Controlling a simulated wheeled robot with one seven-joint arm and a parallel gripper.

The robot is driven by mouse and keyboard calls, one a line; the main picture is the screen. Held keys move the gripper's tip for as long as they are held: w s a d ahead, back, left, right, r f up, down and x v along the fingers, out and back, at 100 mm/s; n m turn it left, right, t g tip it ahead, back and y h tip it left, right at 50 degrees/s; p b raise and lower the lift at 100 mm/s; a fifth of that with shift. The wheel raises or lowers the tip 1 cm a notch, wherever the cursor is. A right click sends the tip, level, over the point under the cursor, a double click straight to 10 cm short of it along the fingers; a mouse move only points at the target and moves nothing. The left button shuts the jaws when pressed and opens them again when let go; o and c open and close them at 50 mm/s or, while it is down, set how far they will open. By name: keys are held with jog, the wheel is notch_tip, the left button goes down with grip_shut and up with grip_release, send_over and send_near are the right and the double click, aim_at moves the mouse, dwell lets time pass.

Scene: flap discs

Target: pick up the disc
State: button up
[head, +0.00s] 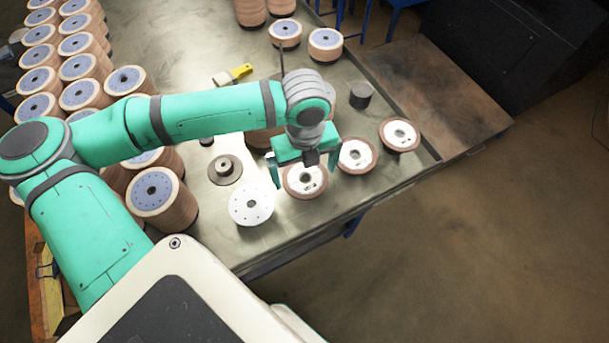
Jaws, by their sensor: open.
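Several flap discs with brown rims and white labelled centres lie in a row along the front edge of the metal table. My gripper (305,172) is open above the nearest disc (304,181), with one finger on each side of it in the picture. I cannot tell how high the fingertips are above it. A second disc (357,155) lies just to the right, close to the right finger. A third disc (399,135) lies farther right near the table corner. My gripper's body hides the far part of the nearest disc.
The table (222,133) also bears a white plate with holes (251,204), a grey flanged part (225,169), a dark cylinder (360,96) and a yellow-handled brush (235,75). Tall disc stacks (163,199) crowd the left. Another stack is partly hidden behind my wrist.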

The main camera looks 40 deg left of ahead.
jog(key=c, duration=0.9)
jog(key=shift+c, duration=0.2)
jog(key=shift+r, duration=0.1)
